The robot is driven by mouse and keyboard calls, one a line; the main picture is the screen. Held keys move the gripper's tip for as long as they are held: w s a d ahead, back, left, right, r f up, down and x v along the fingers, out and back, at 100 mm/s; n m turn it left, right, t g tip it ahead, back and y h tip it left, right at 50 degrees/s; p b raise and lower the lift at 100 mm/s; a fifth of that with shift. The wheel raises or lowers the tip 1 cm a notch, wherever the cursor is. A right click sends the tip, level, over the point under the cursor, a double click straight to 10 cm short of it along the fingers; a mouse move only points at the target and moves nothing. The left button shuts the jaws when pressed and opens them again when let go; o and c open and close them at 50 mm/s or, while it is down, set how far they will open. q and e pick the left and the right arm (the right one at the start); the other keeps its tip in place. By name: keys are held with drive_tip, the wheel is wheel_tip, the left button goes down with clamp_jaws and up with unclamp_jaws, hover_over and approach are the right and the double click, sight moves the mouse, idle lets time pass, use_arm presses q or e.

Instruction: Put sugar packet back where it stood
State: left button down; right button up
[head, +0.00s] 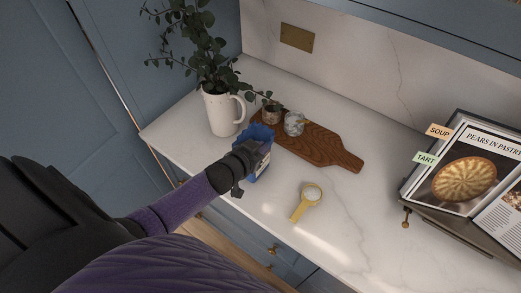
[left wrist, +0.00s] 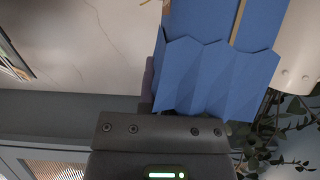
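The sugar packet, a blue paper packet with a pleated top (head: 261,133), is at the counter's front left, partly hidden by my left gripper (head: 243,162). The gripper reaches in from the left and appears shut on the packet. In the left wrist view the blue packet (left wrist: 215,78) fills the space just in front of the gripper body, and a dark finger shows along its left side. I cannot tell whether the packet's base touches the counter. My right gripper is not in view.
A white jug with leafy stems (head: 222,112) stands behind left of the packet. A wooden board (head: 325,150) with two small jars (head: 294,123) lies behind right. A cookbook on a stand (head: 470,170) is at right. Counter between scoop and stand is clear.

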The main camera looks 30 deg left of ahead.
use_arm(q)
drive_tip(key=shift+f, duration=0.35)
drive_tip(key=c, duration=0.8)
unclamp_jaws()
drive_tip(key=shift+s+r, duration=0.25)
drive_tip(key=shift+s, duration=0.05)
drive_tip(key=d+p+v, duration=0.1)
drive_tip(key=p+v, duration=0.2)
drive_tip(key=v, duration=0.8)
drive_tip(key=s+d+f+g+y, duration=0.1)
drive_tip(key=s+f+g, duration=0.3)
drive_tip(key=s+f, duration=0.55)
drive_tip(key=s+d+f+g, duration=0.1)
drive_tip(key=s+f+g, duration=0.45)
drive_tip(key=f, duration=0.65)
drive_tip(key=s+d+f+g, duration=0.1)
drive_tip(key=s, duration=0.2)
drive_tip(key=s+d+f+g, duration=0.1)
drive_tip(key=s, duration=0.3)
drive_tip(key=s+d+f+m+g, duration=0.1)
drive_tip(key=s+d, duration=0.1)
drive_tip(key=s, duration=0.1)
drive_tip(key=shift+s+f, duration=0.15)
drive_tip(key=shift+f, duration=0.25)
